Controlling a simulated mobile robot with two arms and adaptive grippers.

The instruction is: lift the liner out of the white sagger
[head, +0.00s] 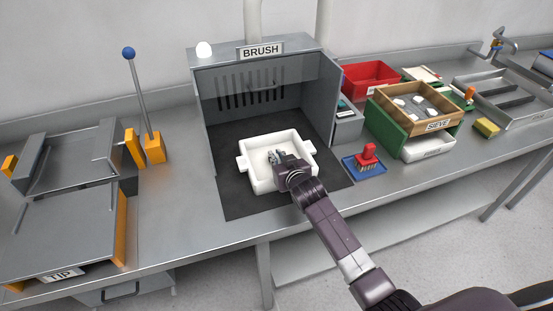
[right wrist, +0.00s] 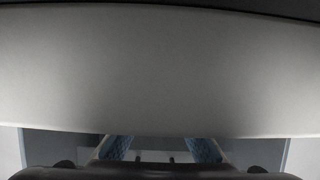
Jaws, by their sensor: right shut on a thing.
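The white sagger (head: 259,186), a shallow open tray with side lugs, sits on the dark mat inside the front of the brush booth. My right gripper (head: 274,157) reaches down into it from the front right, its fingers over the inside. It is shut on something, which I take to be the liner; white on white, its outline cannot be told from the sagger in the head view. In the right wrist view a pale surface (right wrist: 160,70) fills most of the picture, with the fingers (right wrist: 160,152) below it. My left gripper is not in view.
The grey brush booth (head: 262,60) has walls on both sides and behind. A red brush on a blue tray (head: 364,165) stands just right of the sagger. Further right are a sieve box (head: 415,108) and a red bin (head: 371,77). A tip station (head: 65,230) is at left.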

